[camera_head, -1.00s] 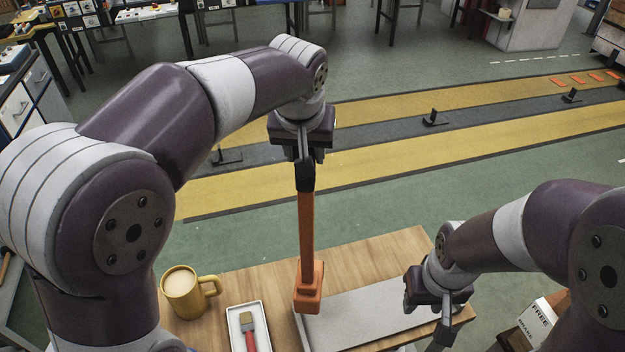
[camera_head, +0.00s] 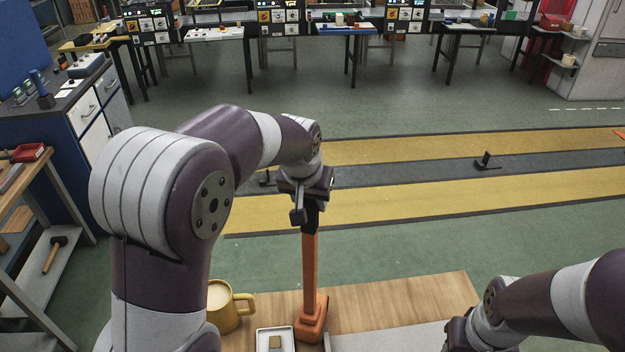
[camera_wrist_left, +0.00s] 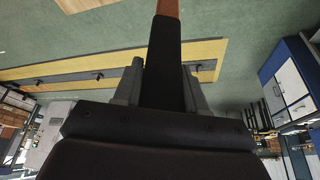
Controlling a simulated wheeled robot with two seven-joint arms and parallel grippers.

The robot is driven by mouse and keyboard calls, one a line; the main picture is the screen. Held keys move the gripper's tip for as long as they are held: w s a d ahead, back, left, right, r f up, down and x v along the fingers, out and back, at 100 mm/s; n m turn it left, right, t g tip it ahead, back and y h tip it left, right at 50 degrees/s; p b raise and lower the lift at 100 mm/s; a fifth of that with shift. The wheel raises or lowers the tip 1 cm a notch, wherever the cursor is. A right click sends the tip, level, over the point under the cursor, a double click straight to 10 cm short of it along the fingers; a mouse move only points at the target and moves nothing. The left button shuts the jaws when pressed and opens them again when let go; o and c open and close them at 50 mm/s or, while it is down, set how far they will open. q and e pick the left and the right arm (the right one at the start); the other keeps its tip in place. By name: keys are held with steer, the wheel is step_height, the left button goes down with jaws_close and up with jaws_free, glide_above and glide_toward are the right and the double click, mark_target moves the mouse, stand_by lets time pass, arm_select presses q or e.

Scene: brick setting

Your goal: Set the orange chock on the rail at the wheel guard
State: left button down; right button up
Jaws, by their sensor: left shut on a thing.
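The orange chock (camera_head: 313,318) has a wedge-like foot and a long upright orange handle with a black grip. My left gripper (camera_head: 306,200) is shut on the black grip at the top. The grip shows between the fingers in the left wrist view (camera_wrist_left: 166,65), with a little orange handle beyond. The foot appears over the wooden table; I cannot tell whether it touches. The dark grey rail strip (camera_head: 400,173) runs across the floor between yellow bands, beyond the table. I cannot pick out the wheel guard. My right gripper (camera_head: 458,335) is partly cut off at the bottom edge, its jaws unclear.
The wooden table (camera_head: 420,295) holds a yellow mug (camera_head: 225,308), a white tray with a brush (camera_head: 275,342) and a grey sheet (camera_head: 400,338). Black brackets (camera_head: 486,162) stand along the strip. Green floor lies clear between table and bands. A blue cabinet (camera_head: 75,110) stands left.

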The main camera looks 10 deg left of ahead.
arm_select(q)
steer(key=shift+w, duration=0.25)
steer(key=shift+s, duration=0.1)
steer(key=c, duration=1)
jaws_free()
steer(key=shift+s+f, duration=0.15)
steer(key=shift+f, duration=0.1)
steer(key=o, duration=0.4)
steer(key=shift+c, duration=0.2)
steer(key=shift+r, duration=0.1)
